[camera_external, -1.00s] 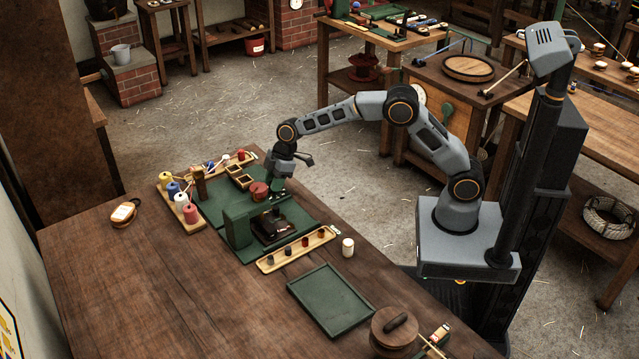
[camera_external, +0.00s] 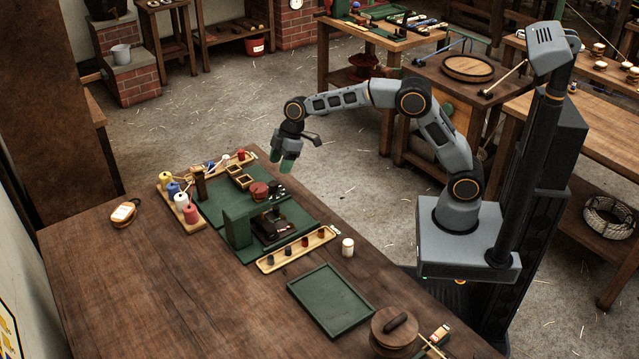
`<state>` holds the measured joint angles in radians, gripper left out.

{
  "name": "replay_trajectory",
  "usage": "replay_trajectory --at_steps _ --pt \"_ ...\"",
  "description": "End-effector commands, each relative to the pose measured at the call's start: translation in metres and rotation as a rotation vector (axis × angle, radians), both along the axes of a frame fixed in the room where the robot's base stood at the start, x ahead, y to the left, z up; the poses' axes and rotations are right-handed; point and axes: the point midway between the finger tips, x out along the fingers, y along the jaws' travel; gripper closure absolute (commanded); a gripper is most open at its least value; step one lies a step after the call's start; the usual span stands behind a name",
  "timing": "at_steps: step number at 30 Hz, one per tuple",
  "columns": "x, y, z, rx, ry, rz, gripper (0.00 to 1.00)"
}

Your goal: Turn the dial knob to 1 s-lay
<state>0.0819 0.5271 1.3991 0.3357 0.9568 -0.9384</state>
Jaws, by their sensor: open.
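A round dark red piece (camera_external: 259,190) sits on the green mat at the table's back edge; it looks like a knob, but I cannot make out any pointer or lettering on it. Small dark and white pieces (camera_external: 278,191) lie just right of it. My gripper (camera_external: 287,164) points down with its green fingertips above and a little to the right of the red piece, clear of it. It is open and holds nothing that I can see. A dark block-like device (camera_external: 272,227) stands in front, beside a green upright block (camera_external: 237,229).
Coloured spools (camera_external: 190,213) stand in a wooden tray at left. A wooden strip with several small pegs (camera_external: 296,249), a white jar (camera_external: 347,247) and an empty green tray (camera_external: 331,299) lie in front. The table's left side is mostly bare.

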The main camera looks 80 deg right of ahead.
Motion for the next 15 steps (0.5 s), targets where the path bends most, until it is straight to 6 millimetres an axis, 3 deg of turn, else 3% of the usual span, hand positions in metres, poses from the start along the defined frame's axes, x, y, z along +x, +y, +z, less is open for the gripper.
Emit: replay_trajectory --at_steps 6,15 --pt "-0.011 -0.01 0.037 -0.001 -0.003 -0.001 0.41" --pt "-0.019 -0.016 0.06 -0.001 0.001 0.001 0.41"
